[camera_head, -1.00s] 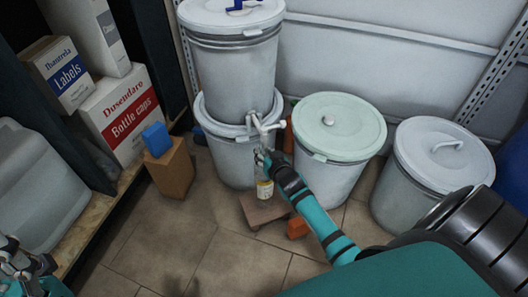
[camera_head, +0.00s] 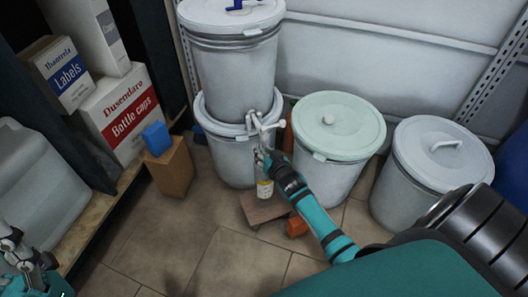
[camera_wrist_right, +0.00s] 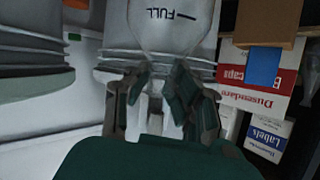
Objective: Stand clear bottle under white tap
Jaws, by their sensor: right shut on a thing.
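In the right wrist view, which is upside down, the fingers (camera_wrist_right: 160,98) close around the bottle (camera_wrist_right: 172,28), marked FULL.
A pale green drum (camera_head: 325,125) and a grey drum (camera_head: 443,155) stand right of the tap. An orange block (camera_head: 298,227) lies beside the brown block. A cardboard box (camera_head: 170,169) with a blue block (camera_head: 157,138) stands left. The tiled floor in front is clear.

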